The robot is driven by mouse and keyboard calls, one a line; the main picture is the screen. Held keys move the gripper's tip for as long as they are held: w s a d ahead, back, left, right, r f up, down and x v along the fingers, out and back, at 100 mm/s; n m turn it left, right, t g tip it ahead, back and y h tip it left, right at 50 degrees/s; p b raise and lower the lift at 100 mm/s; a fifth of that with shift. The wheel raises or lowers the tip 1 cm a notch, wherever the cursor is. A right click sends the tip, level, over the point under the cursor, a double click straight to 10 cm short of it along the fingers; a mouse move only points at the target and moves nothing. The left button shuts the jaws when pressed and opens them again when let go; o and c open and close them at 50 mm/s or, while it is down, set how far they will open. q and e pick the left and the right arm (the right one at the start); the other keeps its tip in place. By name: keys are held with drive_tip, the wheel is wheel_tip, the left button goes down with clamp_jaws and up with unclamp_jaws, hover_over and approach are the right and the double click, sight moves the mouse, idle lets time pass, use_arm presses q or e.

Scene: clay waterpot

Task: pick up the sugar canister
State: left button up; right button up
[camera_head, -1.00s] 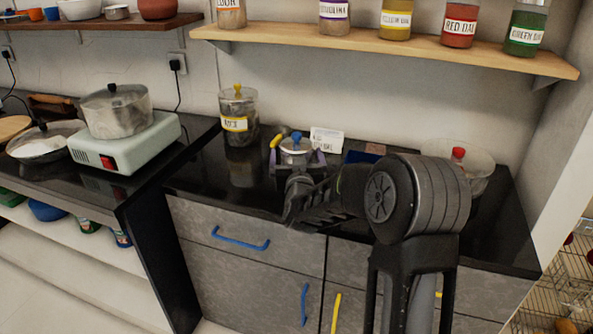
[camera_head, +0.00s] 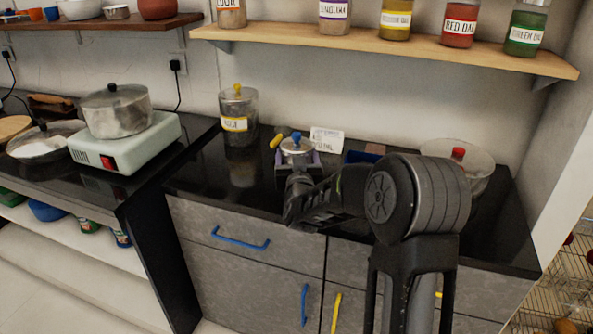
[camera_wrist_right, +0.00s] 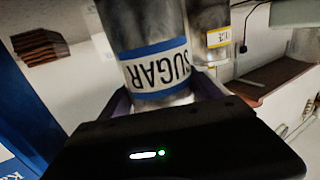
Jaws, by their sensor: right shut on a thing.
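The sugar canister is a clear jar with a blue-edged SUGAR label. It shows large in the right wrist view (camera_wrist_right: 155,55), where the label reads upside down. In the head view its lid with a blue knob (camera_head: 296,147) shows above my right gripper (camera_head: 297,165), and my arm hides its lower part. My right gripper (camera_wrist_right: 165,100) is shut on the sugar canister, with purple fingers on both sides of it. I cannot tell from these views whether its base touches the counter. My left gripper is not in view.
A rice canister (camera_head: 239,112) stands to the left on the black counter (camera_head: 215,180). A white card (camera_head: 327,140) stands just behind the sugar canister. A glass bowl (camera_head: 470,165) with a red knob is at the right. A shelf of jars (camera_head: 390,40) hangs above.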

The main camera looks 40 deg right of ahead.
sight(296, 133)
clamp_jaws()
drive_tip(key=shift+r+p, duration=0.8)
drive_tip(key=shift+r, duration=4.35)
